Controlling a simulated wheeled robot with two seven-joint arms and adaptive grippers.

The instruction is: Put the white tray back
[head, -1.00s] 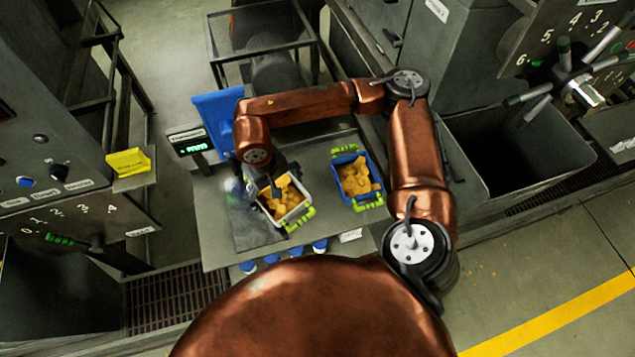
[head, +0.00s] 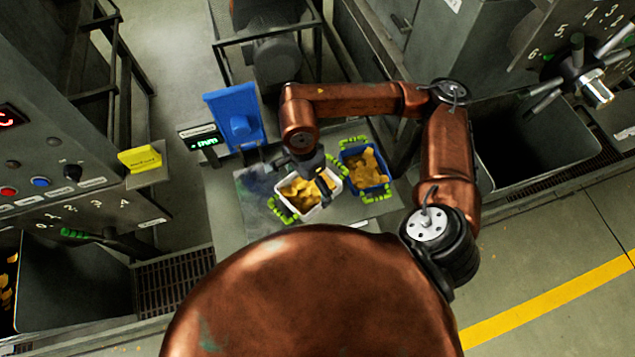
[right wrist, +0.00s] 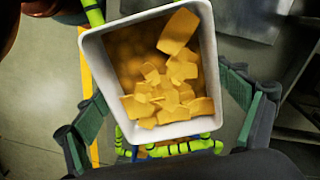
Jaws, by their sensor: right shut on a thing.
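The white tray (head: 322,203) has bright green handles and holds yellow-brown chunks. My right gripper (head: 306,172) is shut on it from above and behind in the head view. In the right wrist view, the white tray (right wrist: 92,75) fills the middle, with a finger on each side and a green handle between them. The tray is tilted in the picture, close beside the blue tray (head: 347,182), which also has green handles and chunks. How far the white tray is above the table is hard to tell. My left gripper is not in view.
A scale with a lit display (head: 205,141) and a blue panel (head: 233,112) stands at the table's back left. The dark plate (head: 252,205) left of the white tray is bare. A control panel with a yellow note pad (head: 140,159) is at left; a dark bin (head: 545,150) at right.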

